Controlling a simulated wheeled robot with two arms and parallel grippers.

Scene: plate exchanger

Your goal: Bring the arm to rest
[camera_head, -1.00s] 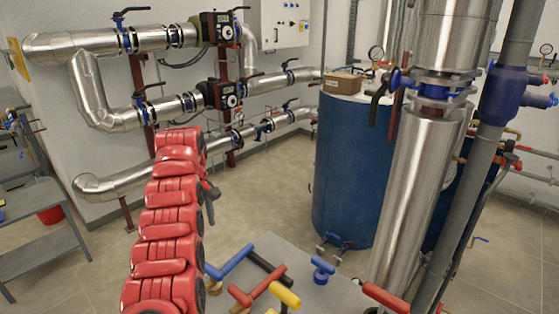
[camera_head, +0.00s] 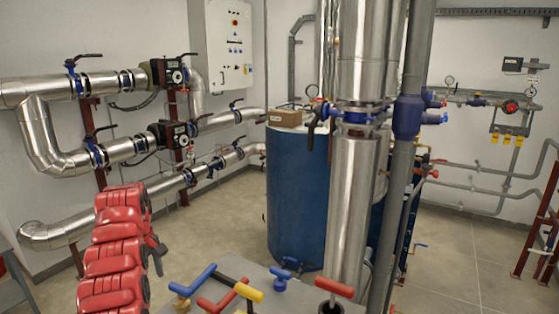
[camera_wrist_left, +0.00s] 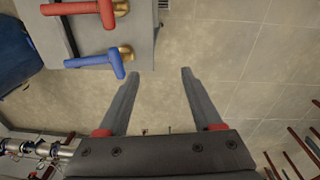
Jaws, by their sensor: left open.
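My left arm, with red segments, rises from the bottom left in the head view. My right arm and gripper do not show.
A grey table (camera_head: 262,285) carries a blue valve handle (camera_head: 192,281), a red one (camera_head: 218,303) and others. In the wrist view a blue handle (camera_wrist_left: 97,62) lies left of the fingers. A blue tank (camera_head: 297,195) and silver pipe (camera_head: 352,210) stand behind. Pipes line the left wall.

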